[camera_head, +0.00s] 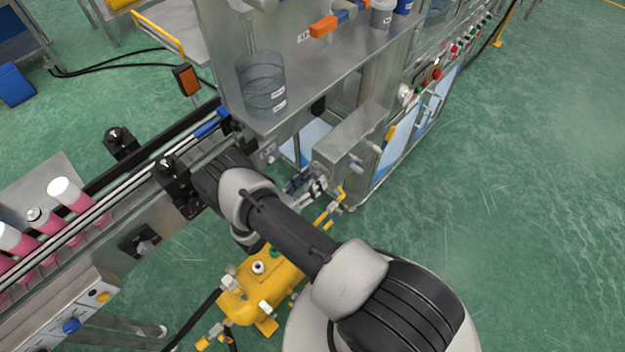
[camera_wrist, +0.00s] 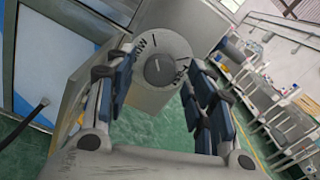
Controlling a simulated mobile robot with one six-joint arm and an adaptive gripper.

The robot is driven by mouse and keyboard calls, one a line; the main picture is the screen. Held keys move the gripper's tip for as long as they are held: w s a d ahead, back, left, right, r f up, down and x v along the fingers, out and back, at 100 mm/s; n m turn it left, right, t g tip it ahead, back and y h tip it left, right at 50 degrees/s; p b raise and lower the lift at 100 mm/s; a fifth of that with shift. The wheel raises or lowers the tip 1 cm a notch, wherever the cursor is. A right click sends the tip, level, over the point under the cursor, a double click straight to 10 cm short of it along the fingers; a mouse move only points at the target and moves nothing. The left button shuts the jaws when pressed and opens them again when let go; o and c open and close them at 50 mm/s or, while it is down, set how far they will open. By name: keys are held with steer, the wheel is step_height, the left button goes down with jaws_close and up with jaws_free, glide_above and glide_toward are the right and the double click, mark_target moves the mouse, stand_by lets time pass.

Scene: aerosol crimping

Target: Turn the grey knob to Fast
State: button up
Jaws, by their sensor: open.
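The grey knob (camera_wrist: 160,69) is a round dark grey cap in the wrist view. It sits on a paler round dial (camera_wrist: 158,48) with dark lettering and tick marks, partly readable and tilted; I cannot tell its setting. My gripper (camera_wrist: 163,98) is open, with its blue-padded fingers on the left and right of the knob and dial in the picture. I cannot tell how far the fingertips are from the knob, and I see no firm contact. In the head view my gripper (camera_head: 312,187) is beside a grey metal box (camera_head: 345,140) on the machine. I cannot pick out the knob there.
A yellow pump unit (camera_head: 265,285) with valves stands on the green floor below my arm. A conveyor (camera_head: 130,205) with pink cans (camera_head: 75,196) runs at the left. The machine's table (camera_head: 290,110) is above, holding a clear cylinder (camera_head: 260,85). The floor at right is open.

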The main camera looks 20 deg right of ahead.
steer(key=shift+w+d, duration=0.15)
steer(key=shift+d, duration=0.2)
steer(key=shift+c, duration=0.3)
steer(key=c, duration=1)
